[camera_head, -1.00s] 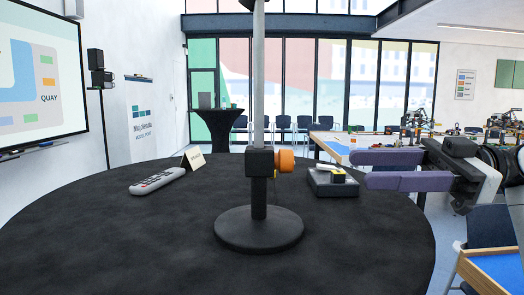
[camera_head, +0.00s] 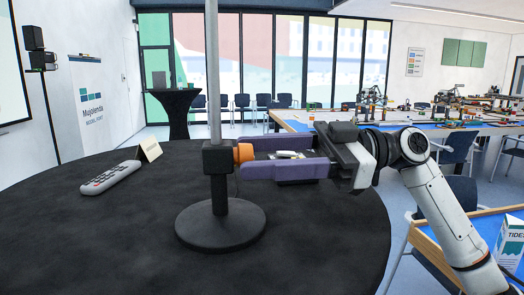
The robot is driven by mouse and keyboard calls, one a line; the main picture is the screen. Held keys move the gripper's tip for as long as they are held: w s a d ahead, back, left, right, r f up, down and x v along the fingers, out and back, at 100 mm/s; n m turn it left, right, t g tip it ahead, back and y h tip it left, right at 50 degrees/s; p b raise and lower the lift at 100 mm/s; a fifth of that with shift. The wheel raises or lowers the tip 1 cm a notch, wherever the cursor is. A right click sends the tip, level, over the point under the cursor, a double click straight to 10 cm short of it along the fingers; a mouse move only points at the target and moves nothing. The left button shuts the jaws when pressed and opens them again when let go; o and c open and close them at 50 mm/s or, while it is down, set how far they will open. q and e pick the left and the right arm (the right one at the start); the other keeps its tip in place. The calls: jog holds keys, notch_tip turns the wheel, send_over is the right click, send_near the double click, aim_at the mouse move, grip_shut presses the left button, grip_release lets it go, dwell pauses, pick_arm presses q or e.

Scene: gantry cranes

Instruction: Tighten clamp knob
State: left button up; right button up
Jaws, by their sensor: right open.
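A black clamp block (camera_head: 217,157) with an orange knob (camera_head: 243,153) on its right side sits on an upright grey pole (camera_head: 213,70). The pole stands in a round black base (camera_head: 220,228) on the dark round table. My right gripper (camera_head: 248,157) reaches in from the right with its two purple fingers apart. Its fingertips are at the knob, one toward the far side and one toward the near side. I cannot tell whether they touch it. My left gripper is not in view.
A grey remote (camera_head: 110,178) and a small tent card (camera_head: 149,151) lie left of the stand on the black tabletop (camera_head: 120,245). A small dark box is partly hidden behind my right gripper. Tables with crane models (camera_head: 450,105) and chairs stand at the back right.

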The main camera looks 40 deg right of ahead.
jog(key=c, duration=1.1)
jog(key=shift+o, duration=0.2)
